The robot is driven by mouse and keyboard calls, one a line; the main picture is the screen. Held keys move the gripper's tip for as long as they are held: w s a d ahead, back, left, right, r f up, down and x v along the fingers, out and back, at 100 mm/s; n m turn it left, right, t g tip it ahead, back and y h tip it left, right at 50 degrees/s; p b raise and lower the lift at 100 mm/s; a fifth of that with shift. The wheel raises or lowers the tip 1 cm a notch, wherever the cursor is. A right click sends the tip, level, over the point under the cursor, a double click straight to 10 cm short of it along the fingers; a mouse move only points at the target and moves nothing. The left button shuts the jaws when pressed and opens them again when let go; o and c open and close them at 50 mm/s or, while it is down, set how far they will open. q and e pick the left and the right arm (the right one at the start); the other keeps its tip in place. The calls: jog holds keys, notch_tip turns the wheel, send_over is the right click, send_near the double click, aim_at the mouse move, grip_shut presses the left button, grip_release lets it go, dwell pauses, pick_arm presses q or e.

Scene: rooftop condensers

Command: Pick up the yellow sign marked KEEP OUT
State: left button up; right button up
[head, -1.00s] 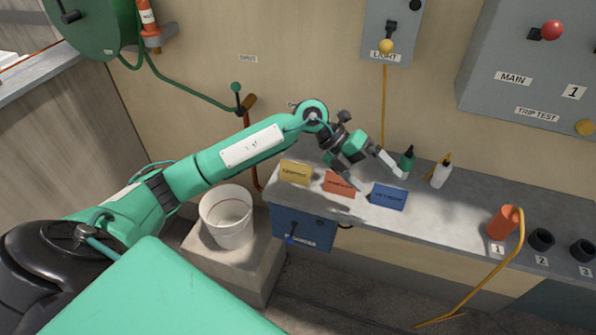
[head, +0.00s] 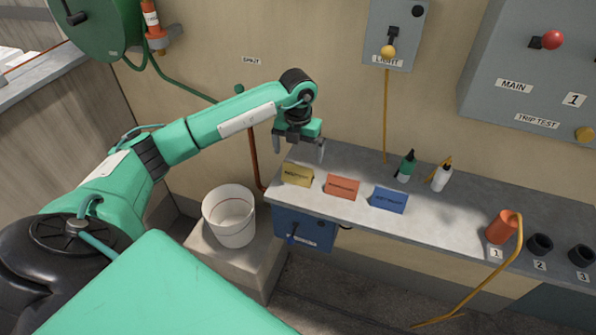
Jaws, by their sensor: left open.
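The yellow sign (head: 297,175) stands at the left end of the grey counter (head: 440,220); its lettering is too small to read surely. My left gripper (head: 299,156) is open and empty, its fingers pointing down just above and behind the yellow sign. I cannot tell whether a finger touches it. An orange sign (head: 341,187) and a blue sign (head: 388,200) stand in a row to its right. My right gripper is not in view.
A green bottle (head: 406,167) and a white bottle (head: 441,177) stand at the counter's back. An orange cup (head: 501,228) and two black cups are at the right. A white bucket (head: 229,217) stands on a block left of the counter. A light switch box (head: 391,35) hangs above.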

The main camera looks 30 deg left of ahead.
aim_at(298, 169)
pick_arm(q)
jog(key=shift+d+f, duration=0.1)
jog(key=shift+f, duration=0.5)
jog(key=f+p, duration=0.2)
jog(key=f, duration=0.1)
jog(key=s+f, duration=0.1)
jog(key=shift+d+f+p, duration=0.3)
jog(key=shift+p, duration=0.1)
jog(key=shift+f, duration=0.35)
jog(key=shift+c, duration=0.4)
jog(key=c, duration=0.8)
jog(key=shift+r, duration=0.1)
